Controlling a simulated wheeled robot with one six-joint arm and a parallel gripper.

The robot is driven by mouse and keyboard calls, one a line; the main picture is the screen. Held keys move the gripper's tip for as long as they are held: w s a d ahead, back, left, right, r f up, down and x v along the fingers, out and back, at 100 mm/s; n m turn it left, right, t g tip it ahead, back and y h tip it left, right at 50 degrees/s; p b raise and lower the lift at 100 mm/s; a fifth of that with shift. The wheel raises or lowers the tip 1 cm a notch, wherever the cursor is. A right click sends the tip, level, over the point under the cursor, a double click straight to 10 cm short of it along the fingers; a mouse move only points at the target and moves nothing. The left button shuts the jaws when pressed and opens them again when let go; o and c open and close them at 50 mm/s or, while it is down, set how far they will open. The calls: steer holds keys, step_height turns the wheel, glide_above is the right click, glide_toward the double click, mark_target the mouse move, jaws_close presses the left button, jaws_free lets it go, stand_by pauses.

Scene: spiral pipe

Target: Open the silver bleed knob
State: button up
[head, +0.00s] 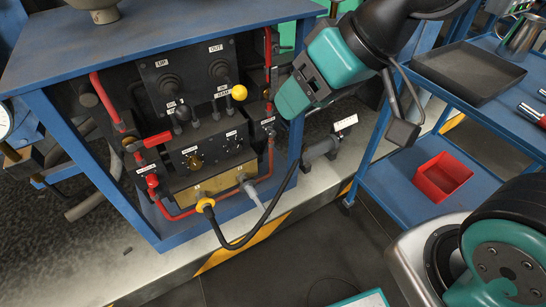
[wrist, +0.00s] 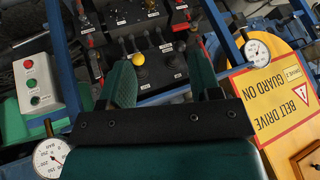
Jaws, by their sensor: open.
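The control panel (head: 185,85) is set in a blue-framed bench and carries dark round knobs, levers and small labels. A lower plate (head: 212,150) holds a brass-coloured knob (head: 195,161) and a darker one (head: 234,142) to its right. My gripper (head: 292,88) is at the panel's right side, apart from the knobs. In the wrist view my gripper (wrist: 163,80) has its two fingers spread with nothing between them. The panel appears beyond the fingertips.
A yellow ball-topped lever (head: 239,92) stands up from the panel, and also shows in the wrist view (wrist: 138,59). Red pipes (head: 107,100) run around the panel. A black hose (head: 262,222) loops below. A blue cart (head: 400,190) with a red bin (head: 442,176) stands right.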

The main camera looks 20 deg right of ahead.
steer(key=w+d+f+m+t+b, duration=0.1)
steer(key=w+f+t+b, duration=0.3)
steer(key=f+b, duration=0.75)
steer(key=w+d+f+m+t+b, duration=0.25)
steer(key=w+f+b, duration=0.35)
steer(key=f+b, duration=0.6)
steer(key=m+t+h+b, duration=0.2)
steer(key=t+b, duration=0.5)
steer(key=b, duration=0.5)
glide_toward(273, 134)
steer(key=p+x, duration=0.8)
steer(key=p, duration=0.3)
steer(key=shift+r, duration=0.2)
steer(key=shift+w+a+f+p, duration=0.15)
steer(key=shift+w+f+p, duration=0.15)
steer(key=shift+w+p, duration=0.45)
steer(key=c, duration=0.9)
